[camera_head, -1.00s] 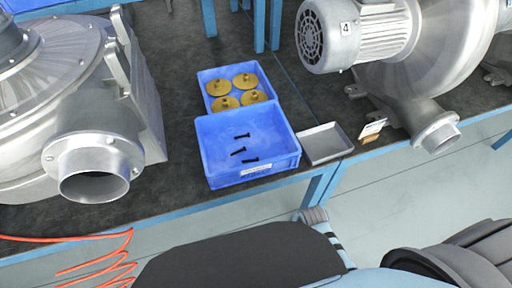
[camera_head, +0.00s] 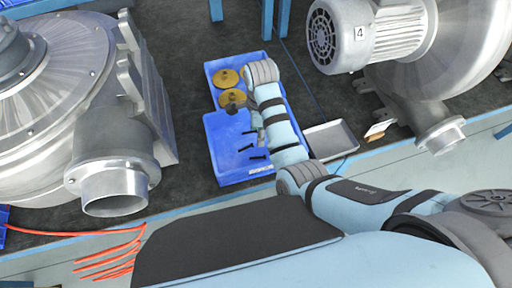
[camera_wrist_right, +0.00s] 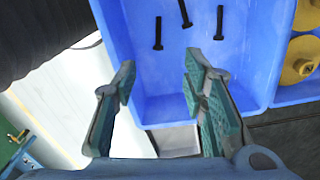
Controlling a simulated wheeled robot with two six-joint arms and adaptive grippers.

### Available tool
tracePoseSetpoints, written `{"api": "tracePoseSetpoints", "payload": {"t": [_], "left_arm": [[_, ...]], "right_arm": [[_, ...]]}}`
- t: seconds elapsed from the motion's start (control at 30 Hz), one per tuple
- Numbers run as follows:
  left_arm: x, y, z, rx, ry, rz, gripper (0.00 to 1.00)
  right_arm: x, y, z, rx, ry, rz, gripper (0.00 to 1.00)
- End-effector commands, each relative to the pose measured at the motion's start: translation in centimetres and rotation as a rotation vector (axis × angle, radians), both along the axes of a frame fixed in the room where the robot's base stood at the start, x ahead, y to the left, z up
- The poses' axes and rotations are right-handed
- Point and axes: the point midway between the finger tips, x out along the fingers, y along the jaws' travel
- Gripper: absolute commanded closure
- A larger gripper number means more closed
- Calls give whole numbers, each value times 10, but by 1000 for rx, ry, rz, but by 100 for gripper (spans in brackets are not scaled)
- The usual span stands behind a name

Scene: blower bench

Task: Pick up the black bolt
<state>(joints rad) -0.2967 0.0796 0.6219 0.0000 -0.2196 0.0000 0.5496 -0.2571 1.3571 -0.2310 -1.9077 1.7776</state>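Three black bolts lie loose on the floor of a blue bin (camera_head: 236,176). In the head view one bolt (camera_head: 245,149) lies in the middle, with another just above it and one to its lower right. My right gripper (camera_wrist_right: 159,74) is open and empty, above the bin; my arm partly hides the bin in the head view. My left gripper is not in view.
A second blue bin behind holds gold discs (camera_head: 227,78), partly hidden by my arm. A shallow grey metal tray (camera_head: 332,140) sits right of the bins. Large blowers stand left (camera_head: 112,165) and right (camera_head: 385,40). An orange hose (camera_head: 110,250) hangs at lower left.

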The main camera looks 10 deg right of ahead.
Motion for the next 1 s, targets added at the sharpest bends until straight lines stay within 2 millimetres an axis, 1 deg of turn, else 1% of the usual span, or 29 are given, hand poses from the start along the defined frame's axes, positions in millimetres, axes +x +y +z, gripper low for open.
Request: {"api": "tracePoseSetpoints", "payload": {"t": [0.07,0.17,0.2,0.3,0.4,0.47,0.7,0.8,0.97,1.0], "left_arm": [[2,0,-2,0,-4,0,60],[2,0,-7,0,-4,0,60],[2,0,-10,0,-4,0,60],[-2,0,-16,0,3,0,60],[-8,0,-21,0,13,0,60],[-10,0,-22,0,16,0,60],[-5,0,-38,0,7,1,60],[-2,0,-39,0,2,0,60],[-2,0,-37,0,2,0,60],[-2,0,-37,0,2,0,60]], "right_arm": [[1,2,-7,-2,9,-23,61],[0,2,-32,-3,12,-27,61],[0,2,-43,-3,12,-26,61],[0,3,-70,-2,9,-23,61],[1,4,-86,-2,7,-21,61],[1,4,-93,-2,7,-21,61],[0,2,-138,-3,9,-21,61],[0,2,-143,-1,7,-21,61],[0,3,-141,-1,6,-20,61],[0,3,-141,-1,6,-20,67]]}}
